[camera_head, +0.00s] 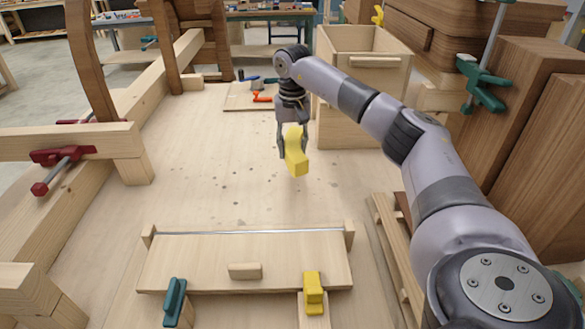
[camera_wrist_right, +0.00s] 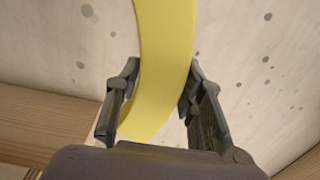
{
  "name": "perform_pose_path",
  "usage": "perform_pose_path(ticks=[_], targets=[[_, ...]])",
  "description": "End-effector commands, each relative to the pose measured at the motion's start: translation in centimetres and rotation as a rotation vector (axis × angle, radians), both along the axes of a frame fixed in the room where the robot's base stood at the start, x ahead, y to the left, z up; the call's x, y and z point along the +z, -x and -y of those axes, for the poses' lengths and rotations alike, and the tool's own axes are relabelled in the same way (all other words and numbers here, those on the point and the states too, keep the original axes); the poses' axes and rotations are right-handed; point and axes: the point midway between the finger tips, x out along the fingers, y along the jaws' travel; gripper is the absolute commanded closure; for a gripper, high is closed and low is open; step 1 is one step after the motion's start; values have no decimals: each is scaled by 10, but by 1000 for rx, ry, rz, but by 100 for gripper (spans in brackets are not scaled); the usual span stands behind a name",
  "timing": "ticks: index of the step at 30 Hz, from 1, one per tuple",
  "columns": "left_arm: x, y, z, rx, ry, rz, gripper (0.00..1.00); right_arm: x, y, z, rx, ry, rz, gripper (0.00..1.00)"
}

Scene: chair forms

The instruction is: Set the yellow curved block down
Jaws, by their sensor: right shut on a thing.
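The yellow curved block (camera_head: 296,158) is in my right gripper (camera_head: 293,151), over the middle of the wooden work surface (camera_head: 215,190). The fingers sit on both sides of the block, and its lower end sticks out below them. In the right wrist view the block (camera_wrist_right: 165,60) curves up between the two fingers of my right gripper (camera_wrist_right: 160,92), with the spotted pale surface behind it. I cannot tell exactly how high the block is above the surface. My left gripper does not show.
An open wooden box (camera_head: 350,110) stands behind right. A red clamp (camera_head: 62,160) is at left. The middle surface is clear.

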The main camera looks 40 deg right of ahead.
Motion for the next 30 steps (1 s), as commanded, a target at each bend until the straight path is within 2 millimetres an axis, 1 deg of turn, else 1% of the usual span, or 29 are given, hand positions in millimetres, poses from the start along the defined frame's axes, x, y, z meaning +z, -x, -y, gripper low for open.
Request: perform_pose_path(ticks=[1, 3, 6, 9, 13, 17, 19, 22, 26, 30], targets=[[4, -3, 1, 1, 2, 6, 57, -10, 1, 0, 0, 0, -4, 96], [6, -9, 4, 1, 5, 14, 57, -23, 1, 0, -1, 0, -3, 96], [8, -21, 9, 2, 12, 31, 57, -35, 0, 0, 0, -1, -1, 96], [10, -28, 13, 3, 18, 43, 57, -42, 0, 0, 0, -1, 1, 96], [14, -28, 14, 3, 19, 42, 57, -60, 1, 0, -1, 0, -4, 96], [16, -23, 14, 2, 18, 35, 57, -78, 0, 0, -2, -1, -2, 96], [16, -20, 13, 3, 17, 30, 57, -82, 0, 0, -1, -1, 1, 96], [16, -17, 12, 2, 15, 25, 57, -83, 0, 0, -1, 0, 1, 96], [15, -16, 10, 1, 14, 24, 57, -83, 0, 0, -1, 0, 1, 96], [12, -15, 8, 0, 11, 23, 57, -87, 0, 0, -1, 0, 1, 96]])
